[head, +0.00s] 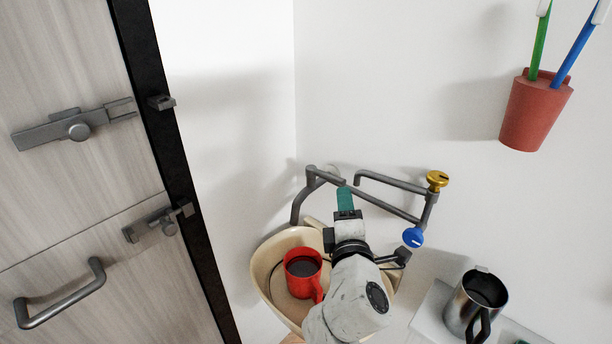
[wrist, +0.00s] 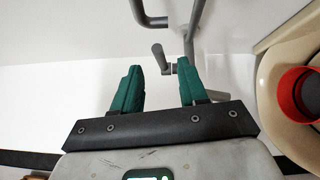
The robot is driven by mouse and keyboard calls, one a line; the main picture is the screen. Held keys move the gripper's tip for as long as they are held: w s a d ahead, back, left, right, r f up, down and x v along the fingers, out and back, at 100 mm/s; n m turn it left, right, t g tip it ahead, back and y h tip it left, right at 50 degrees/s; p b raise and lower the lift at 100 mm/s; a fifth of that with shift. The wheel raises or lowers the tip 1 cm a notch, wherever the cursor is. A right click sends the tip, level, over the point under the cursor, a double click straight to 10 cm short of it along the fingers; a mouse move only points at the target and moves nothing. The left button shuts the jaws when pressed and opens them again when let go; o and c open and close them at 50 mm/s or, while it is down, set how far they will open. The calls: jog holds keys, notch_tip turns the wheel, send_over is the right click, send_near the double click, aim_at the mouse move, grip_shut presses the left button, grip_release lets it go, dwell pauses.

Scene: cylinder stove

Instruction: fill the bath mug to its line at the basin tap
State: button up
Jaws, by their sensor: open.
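A red mug (head: 303,283) stands in the beige basin (head: 262,262), with a dark interior; I cannot tell how full it is or see a line. It also shows at the right edge of the wrist view (wrist: 296,97). The grey tap (head: 298,208) has a bent pipe at the left above the basin, a blue knob (head: 413,237) and a gold knob (head: 437,180). My gripper (head: 346,200) is open and empty, right of the mug and close to the tap pipes. In the wrist view its green fingers (wrist: 158,88) are apart, with grey pipes beyond them.
A steel jug (head: 474,306) stands on a white ledge (head: 428,314) at the lower right. A terracotta cup (head: 535,112) with green and blue brushes hangs on the wall. A wooden door (head: 75,190) with grey latches is at the left. My arm hides part of the basin.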

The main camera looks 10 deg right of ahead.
aim_at(335, 179)
jog(key=shift+n+t+y, duration=0.3)
jog(key=shift+n+y, duration=0.3)
jog(key=shift+n, duration=0.3)
jog(key=w, duration=0.6)
jog(key=w+p, duration=0.1)
jog(key=w, duration=0.2)
jog(key=shift+w+d+r, duration=0.2)
jog(key=shift+w+d, duration=0.05)
jog(key=shift+d, duration=0.1)
grip_shut()
